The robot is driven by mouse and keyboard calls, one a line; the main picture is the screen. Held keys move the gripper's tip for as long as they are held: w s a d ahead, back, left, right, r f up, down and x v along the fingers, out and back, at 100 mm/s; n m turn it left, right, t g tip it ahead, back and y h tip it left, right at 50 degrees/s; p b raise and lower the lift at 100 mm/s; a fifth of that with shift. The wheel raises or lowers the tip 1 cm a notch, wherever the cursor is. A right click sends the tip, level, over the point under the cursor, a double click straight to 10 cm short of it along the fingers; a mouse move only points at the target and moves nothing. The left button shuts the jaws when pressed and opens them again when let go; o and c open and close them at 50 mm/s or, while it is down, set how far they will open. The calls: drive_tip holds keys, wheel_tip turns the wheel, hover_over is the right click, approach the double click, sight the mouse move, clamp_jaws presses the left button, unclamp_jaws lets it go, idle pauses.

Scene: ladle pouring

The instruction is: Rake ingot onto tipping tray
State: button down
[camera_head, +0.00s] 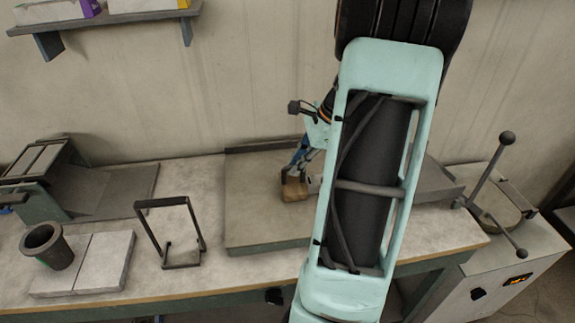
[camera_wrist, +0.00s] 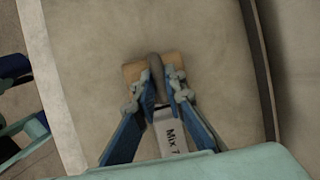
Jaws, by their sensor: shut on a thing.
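My gripper (camera_wrist: 168,92) is shut on a dark grey upright handle (camera_wrist: 155,66) with a brown wooden block (camera_wrist: 134,72) at its lower end, which looks like the rake. The block (camera_head: 294,189) also shows in the head view, low over or touching a flat grey board (camera_head: 260,225); contact cannot be told. A dark grey slab (camera_head: 436,182), possibly the tipping tray, is partly hidden behind my arm.
A black wire stand (camera_head: 140,220) stands left of the board. A dark cup (camera_head: 46,246) stands on pale slabs (camera_head: 105,262) at the front left. A sloped grey device (camera_head: 40,180) is behind them. A machine with ball-ended levers (camera_head: 490,170) stands at right.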

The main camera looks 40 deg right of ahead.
drive_tip(key=shift+s+d, duration=0.5)
drive_tip(key=shift+d, duration=0.4)
drive_tip(key=shift+s+d, duration=0.5)
drive_tip(key=shift+d, duration=0.45)
drive_tip(key=shift+s+d, duration=0.5)
drive_tip(key=shift+d, duration=0.4)
drive_tip(key=shift+s+d+p, duration=1.55)
drive_tip(key=shift+s+d, duration=0.8)
drive_tip(key=shift+d, duration=1.9)
drive_tip(key=shift+s+d+p, duration=1.5)
drive_tip(key=shift+s+d, duration=0.85)
drive_tip(key=shift+d, duration=1.85)
wheel_tip(320, 180, up, 7)
drive_tip(key=w+a+p, duration=0.1)
drive_tip(key=a+p, duration=0.1)
drive_tip(key=p, duration=0.2)
drive_tip(key=shift+w+a, duration=0.2)
